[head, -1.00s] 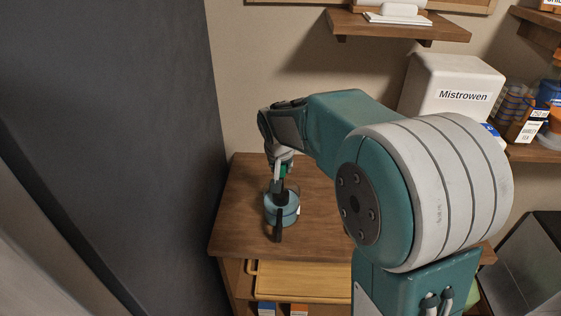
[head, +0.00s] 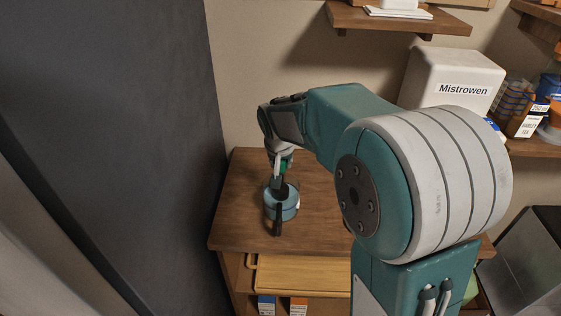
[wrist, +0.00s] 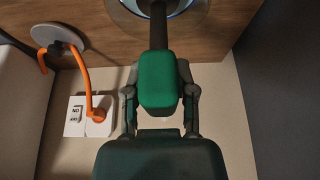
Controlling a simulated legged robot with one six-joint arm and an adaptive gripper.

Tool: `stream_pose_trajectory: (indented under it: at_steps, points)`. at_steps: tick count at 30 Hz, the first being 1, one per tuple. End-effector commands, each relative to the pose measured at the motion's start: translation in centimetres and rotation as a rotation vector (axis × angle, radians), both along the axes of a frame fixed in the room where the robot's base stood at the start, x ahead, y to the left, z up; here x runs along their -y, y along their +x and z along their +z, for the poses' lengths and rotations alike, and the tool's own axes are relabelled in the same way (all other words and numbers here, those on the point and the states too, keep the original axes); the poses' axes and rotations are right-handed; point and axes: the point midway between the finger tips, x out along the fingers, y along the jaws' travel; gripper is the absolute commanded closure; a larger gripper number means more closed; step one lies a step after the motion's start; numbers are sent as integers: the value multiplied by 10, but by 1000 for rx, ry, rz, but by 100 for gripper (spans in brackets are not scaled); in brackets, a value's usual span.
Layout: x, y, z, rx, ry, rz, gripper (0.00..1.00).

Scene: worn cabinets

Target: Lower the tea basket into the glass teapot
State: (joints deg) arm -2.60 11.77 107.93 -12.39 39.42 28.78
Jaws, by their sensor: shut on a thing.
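The glass teapot (head: 270,211) stands on the wooden counter, bluish, with a dark upright handle (head: 278,222) on its near side. My gripper (head: 281,178) points down right above the teapot's mouth. In the wrist view, that stem runs from my gripper (wrist: 158,55) toward the teapot's round glass rim (wrist: 122,20). The basket's body is mostly hidden by my gripper and the teapot, so I cannot tell how deep it sits.
A dark panel (head: 130,150) rises close on the left. A white Mistrowen box (head: 440,75) stands at the right.

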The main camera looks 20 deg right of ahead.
Motion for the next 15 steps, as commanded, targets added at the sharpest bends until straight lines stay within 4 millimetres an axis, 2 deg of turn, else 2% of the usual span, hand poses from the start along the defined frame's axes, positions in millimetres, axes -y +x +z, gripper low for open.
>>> stream_pose_trajectory:
  at_steps: [15]
  points:
    - [0,0,-12,-1,0,0,100]
